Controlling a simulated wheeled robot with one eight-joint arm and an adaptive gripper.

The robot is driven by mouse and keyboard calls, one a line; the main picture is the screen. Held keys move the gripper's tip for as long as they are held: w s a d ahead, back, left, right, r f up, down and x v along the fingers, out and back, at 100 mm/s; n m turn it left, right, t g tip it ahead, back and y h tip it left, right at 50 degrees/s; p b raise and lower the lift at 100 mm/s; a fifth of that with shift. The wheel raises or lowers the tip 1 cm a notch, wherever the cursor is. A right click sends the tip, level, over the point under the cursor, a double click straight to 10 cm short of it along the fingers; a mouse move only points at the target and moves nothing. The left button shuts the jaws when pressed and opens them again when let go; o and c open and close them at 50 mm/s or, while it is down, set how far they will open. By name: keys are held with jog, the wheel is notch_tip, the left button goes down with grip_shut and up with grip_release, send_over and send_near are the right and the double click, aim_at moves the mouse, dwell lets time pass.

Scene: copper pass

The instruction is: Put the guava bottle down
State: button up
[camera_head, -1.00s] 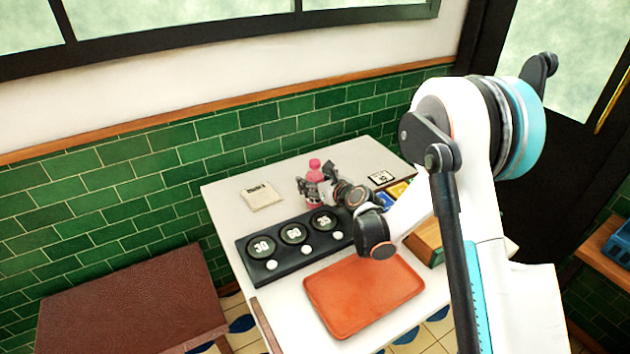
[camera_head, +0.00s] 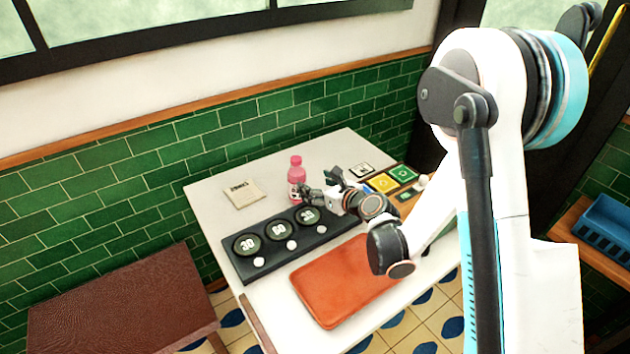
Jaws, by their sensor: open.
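The pink guava bottle (camera_head: 296,173) stands upright on the far part of the white table (camera_head: 212,203), behind the black panel. It has a pink cap and a pale label, partly covered by a finger. My gripper (camera_head: 318,188) is open just to the right of and in front of the bottle. The fingers are near the bottle's lower side, and I cannot tell whether one touches it.
A black panel (camera_head: 272,265) with several numbered dials lies in front of the bottle. An orange tray (camera_head: 335,285) is nearer. A cream pad (camera_head: 244,193) lies to the left. Yellow and green tiles (camera_head: 385,183) lie to the right. Some white tabletop around the bottle is clear.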

jog(key=shift+s+d, duration=0.1)
jog(key=shift+s, duration=0.05)
jog(key=shift+r, duration=0.15)
